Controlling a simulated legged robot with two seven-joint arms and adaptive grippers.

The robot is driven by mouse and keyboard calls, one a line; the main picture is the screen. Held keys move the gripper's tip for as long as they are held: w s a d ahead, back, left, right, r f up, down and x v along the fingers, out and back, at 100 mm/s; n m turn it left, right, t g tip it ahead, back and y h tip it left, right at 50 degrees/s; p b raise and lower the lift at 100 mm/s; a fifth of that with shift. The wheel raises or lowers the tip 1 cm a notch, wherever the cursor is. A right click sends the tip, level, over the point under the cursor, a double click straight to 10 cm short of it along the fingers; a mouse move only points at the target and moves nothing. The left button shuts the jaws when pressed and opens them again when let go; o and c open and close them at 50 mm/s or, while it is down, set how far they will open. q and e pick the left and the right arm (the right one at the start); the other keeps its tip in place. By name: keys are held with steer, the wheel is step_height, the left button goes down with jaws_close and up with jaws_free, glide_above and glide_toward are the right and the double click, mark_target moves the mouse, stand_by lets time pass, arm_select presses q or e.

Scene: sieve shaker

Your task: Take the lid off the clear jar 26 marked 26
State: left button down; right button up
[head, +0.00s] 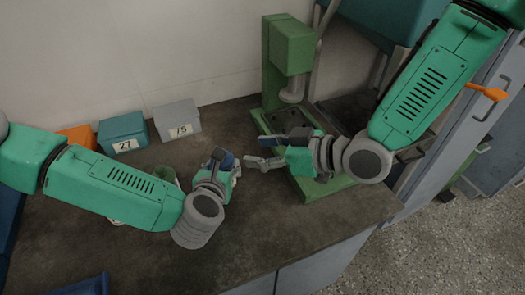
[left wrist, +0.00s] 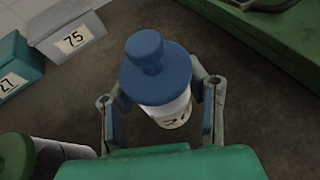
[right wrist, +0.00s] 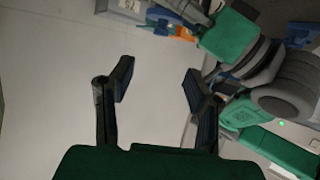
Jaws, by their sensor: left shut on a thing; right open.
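The clear jar (left wrist: 165,113) has a blue lid with a knob (left wrist: 155,68), which sits on the jar. Part of its label shows in the left wrist view, but the number is cut off. My left gripper (head: 222,168) is shut around the jar below the lid, with a finger on each side. In the head view the blue lid (head: 227,160) shows partly behind that gripper. My right gripper (head: 262,163) is open and empty, just right of the jar. Its two spread fingers (right wrist: 158,88) show with nothing between them in the right wrist view.
A grey box marked 75 (head: 178,121), a teal box (head: 123,132) and an orange box (head: 78,137) stand along the wall. A green machine (head: 290,50) stands behind my right gripper. A dark green-topped container (left wrist: 18,155) is near my left gripper. The front worktop (head: 310,235) is clear.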

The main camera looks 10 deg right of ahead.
steer(key=x, duration=1.2)
steer(key=shift+s+f, duration=0.1)
steer(key=shift+f, duration=0.2)
steer(key=shift+d, duration=0.1)
jaws_close()
steer(key=shift+s+r, duration=0.15)
steer(key=shift+s, duration=0.05)
